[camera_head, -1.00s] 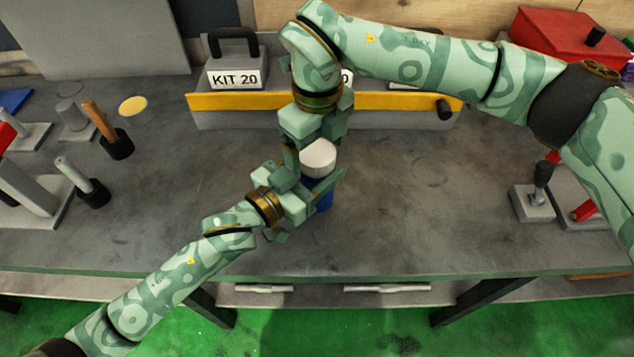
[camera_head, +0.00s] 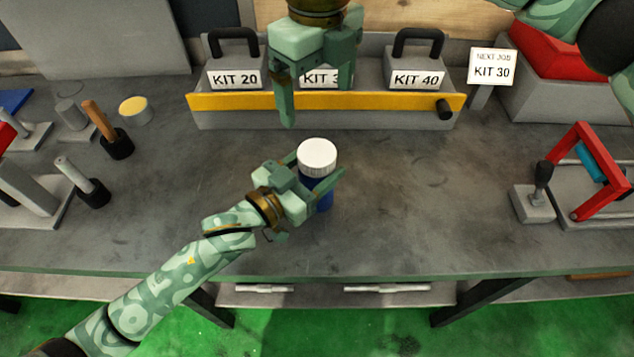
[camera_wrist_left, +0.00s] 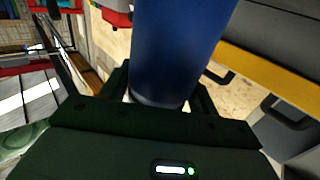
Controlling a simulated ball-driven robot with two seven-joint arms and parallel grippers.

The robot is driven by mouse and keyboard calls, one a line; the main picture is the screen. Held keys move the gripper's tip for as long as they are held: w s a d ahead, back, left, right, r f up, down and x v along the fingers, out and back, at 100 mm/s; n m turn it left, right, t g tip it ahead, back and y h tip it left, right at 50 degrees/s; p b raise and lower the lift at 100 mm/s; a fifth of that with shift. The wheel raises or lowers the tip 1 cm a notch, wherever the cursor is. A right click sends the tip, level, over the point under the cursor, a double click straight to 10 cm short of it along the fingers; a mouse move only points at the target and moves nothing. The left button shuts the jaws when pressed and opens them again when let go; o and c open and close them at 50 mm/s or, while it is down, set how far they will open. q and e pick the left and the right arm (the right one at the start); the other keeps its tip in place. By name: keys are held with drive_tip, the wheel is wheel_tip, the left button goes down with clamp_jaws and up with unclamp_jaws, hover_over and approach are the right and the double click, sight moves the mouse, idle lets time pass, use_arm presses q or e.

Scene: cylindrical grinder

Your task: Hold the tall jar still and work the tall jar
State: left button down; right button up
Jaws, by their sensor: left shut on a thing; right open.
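The tall jar is blue with a white cap (camera_head: 317,157). It stands upright on the grey bench, in the middle of the head view. My left gripper (camera_head: 318,176) is shut on the jar's body, just below the cap. In the left wrist view the jar's blue body (camera_wrist_left: 180,45) sits between the fingers. The cap is on the jar in the head view; how tight it is cannot be told. My right gripper (camera_head: 317,105) is open and empty, above and behind the jar, in front of the kit rack.
A rack with a yellow front rail (camera_head: 230,101) holds kits labelled KIT 20 and KIT 40 (camera_head: 417,80), with another partly hidden. A sign (camera_head: 492,70) reads NEXT JOB KIT 30. A red frame (camera_head: 598,160) stands right, tools (camera_head: 100,125) left. The bench right of the jar is clear.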

use_arm(q)
drive_tip(key=shift+c, duration=1.5)
unclamp_jaws()
drive_tip(key=p+v, duration=0.3)
drive_tip(key=v, duration=1.3)
drive_tip(key=shift+s+a, duration=0.1)
drive_tip(key=shift+a, duration=0.05)
